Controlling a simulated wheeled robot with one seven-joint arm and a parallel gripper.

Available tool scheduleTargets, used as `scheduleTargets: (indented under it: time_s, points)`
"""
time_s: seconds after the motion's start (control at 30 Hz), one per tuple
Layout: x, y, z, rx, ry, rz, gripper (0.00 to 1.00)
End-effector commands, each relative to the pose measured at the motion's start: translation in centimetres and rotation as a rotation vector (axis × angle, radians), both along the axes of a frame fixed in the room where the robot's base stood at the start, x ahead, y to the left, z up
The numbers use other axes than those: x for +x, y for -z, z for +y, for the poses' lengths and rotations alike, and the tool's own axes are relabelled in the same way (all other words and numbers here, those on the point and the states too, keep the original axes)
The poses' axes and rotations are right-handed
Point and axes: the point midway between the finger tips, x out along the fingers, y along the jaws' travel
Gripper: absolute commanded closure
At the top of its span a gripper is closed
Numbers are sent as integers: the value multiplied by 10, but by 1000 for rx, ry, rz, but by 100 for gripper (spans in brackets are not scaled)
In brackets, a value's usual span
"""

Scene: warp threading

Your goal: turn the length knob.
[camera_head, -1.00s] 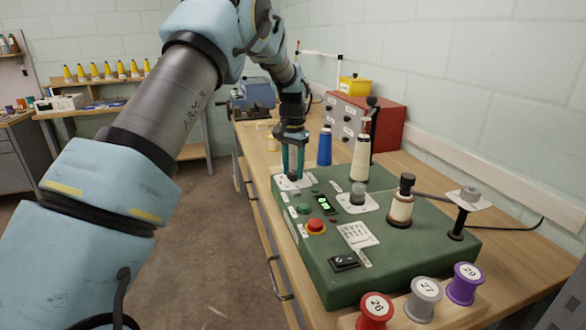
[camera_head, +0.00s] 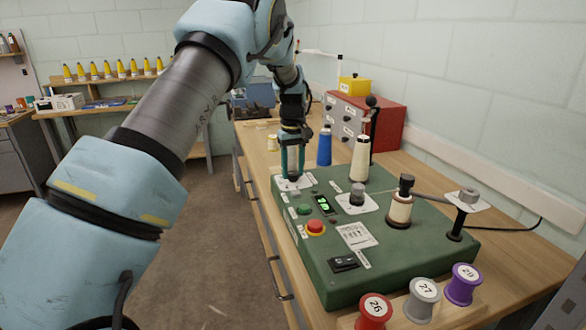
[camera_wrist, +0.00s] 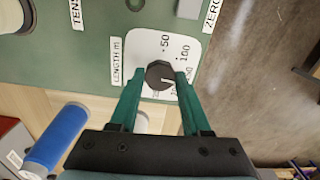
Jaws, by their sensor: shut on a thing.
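In the head view my gripper (camera_head: 292,172) points straight down at the far left corner of the green machine (camera_head: 318,265), and the knob is mostly hidden there. A green-lit display (camera_head: 324,205) sits nearby; its digits are too small to read.
A grey knob (camera_head: 357,193) on a white plate, a red button (camera_head: 315,228) and a black switch (camera_head: 343,263) are on the machine. A blue cone (camera_head: 324,147) and cream cone (camera_head: 359,160) stand behind. Spools (camera_head: 423,298) line the front.

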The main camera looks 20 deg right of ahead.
Motion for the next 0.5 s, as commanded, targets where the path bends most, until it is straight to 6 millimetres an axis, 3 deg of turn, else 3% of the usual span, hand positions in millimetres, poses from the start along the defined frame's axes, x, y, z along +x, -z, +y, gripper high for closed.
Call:
scheduleTargets:
  time_s: [0.5]
  points:
    - [1,-2,-1,-2,-489,-3,100]
